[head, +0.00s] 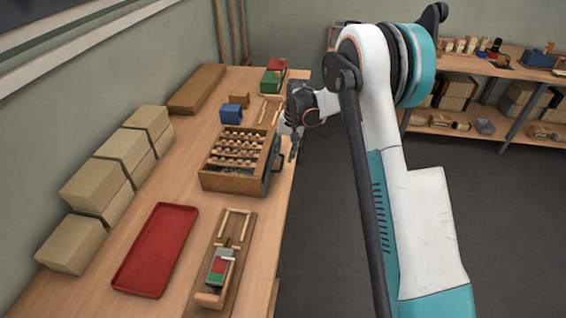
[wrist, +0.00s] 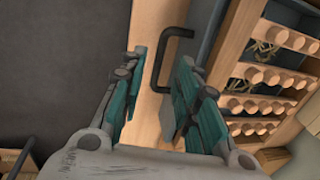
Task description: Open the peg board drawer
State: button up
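The peg board (head: 237,146) is a wooden box with rows of round pegs, standing on the long bench. Its pegs (wrist: 262,76) fill the right of the wrist view. A grey drawer front (head: 269,160) closes its aisle side, with no visible gap to the box. A dark bar handle (wrist: 175,32) sticks out from that front (wrist: 206,34). My gripper (head: 293,149) is beside the drawer front at the bench edge. In the wrist view my gripper (wrist: 161,62) is open, its teal fingers apart on either side of the handle's line. I cannot tell whether they touch the handle.
A red tray (head: 156,249) and a wooden fixture with coloured blocks (head: 222,262) lie on the near bench. Cartons (head: 96,184) line the wall. Blue (head: 231,114) and green-red bins (head: 273,78) stand beyond the peg board. The aisle floor to the right is clear.

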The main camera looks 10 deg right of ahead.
aim_at(282, 163)
jog(key=shift+w+a+f+b, duration=0.1)
jog(key=shift+a+f+b, duration=0.1)
jog(key=shift+f, duration=0.8)
jog(key=shift+w+a+f+b, duration=0.1)
jog(key=shift+f+b, duration=0.1)
jog(key=shift+f, duration=0.8)
jog(key=shift+c, duration=0.4)
grip_shut()
